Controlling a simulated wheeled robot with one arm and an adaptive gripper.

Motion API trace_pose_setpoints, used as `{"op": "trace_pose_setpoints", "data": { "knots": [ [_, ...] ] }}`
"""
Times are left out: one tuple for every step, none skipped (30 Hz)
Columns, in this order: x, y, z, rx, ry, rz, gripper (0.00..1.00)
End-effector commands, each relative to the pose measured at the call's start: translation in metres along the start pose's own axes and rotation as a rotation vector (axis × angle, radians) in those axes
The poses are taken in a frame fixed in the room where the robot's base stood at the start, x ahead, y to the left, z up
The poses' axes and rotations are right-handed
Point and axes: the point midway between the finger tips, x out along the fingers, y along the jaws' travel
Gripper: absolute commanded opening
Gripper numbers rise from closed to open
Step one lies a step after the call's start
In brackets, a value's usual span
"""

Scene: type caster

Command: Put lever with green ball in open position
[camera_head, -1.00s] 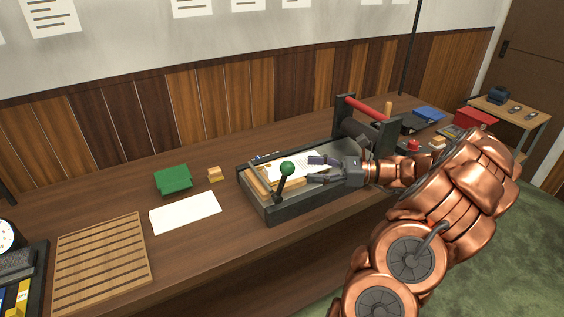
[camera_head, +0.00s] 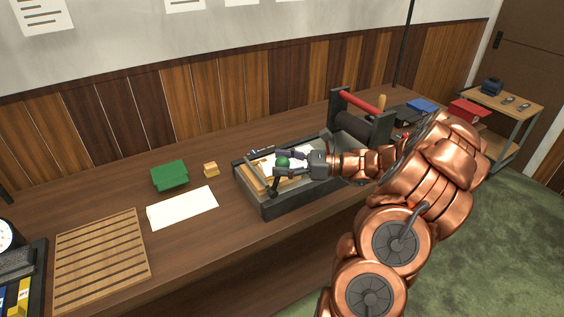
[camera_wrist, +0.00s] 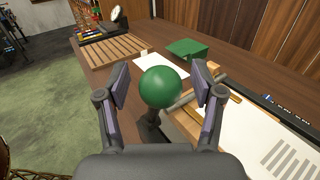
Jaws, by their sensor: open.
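The lever's green ball (camera_head: 283,162) stands at the front left of a dark press bed (camera_head: 283,207) on the table. In the wrist view the green ball (camera_wrist: 163,87) sits between my two fingers, with its dark shaft (camera_wrist: 152,130) running down below it. My gripper (camera_head: 281,163) is open, with its fingers on both sides of the ball. In the wrist view my gripper (camera_wrist: 163,88) shows a small gap on the left of the ball; the right side is closer. I cannot tell whether either finger touches it.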

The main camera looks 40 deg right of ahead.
Motion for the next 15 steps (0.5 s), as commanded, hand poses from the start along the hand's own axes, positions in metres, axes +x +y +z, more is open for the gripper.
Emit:
{"op": "trace_pose_setpoints", "data": {
  "knots": [
    [-0.0001, 0.0000, -0.0001, 0.000, 0.000, 0.000, 0.65],
    [-0.0001, 0.0000, -0.0001, 0.000, 0.000, 0.000, 0.62],
    [-0.0001, -0.0001, -0.0001, 0.000, 0.000, 0.000, 0.58],
    [-0.0001, -0.0001, -0.0001, 0.000, 0.000, 0.000, 0.55],
    [-0.0001, -0.0001, -0.0001, 0.000, 0.000, 0.000, 0.51],
    [-0.0002, 0.0000, 0.0000, 0.000, 0.000, 0.000, 0.47],
    [-0.0002, -0.0001, 0.0000, 0.000, 0.000, 0.000, 0.44],
    [-0.0002, -0.0001, 0.0000, 0.000, 0.000, 0.000, 0.41],
    [-0.0002, -0.0001, 0.0000, 0.000, 0.000, 0.000, 0.37],
    [-0.0002, -0.0001, 0.0000, 0.000, 0.000, 0.000, 0.34],
    [-0.0002, 0.0000, 0.0000, 0.000, 0.000, 0.000, 0.31],
    [-0.0002, 0.0000, 0.0000, 0.000, 0.000, 0.000, 0.26],
    [-0.0002, 0.0000, 0.0000, 0.000, 0.000, 0.000, 0.23],
    [-0.0003, 0.0000, -0.0001, 0.000, 0.000, 0.000, 0.20],
    [-0.0003, 0.0000, -0.0001, 0.000, 0.000, 0.000, 0.16]
  ]
}}
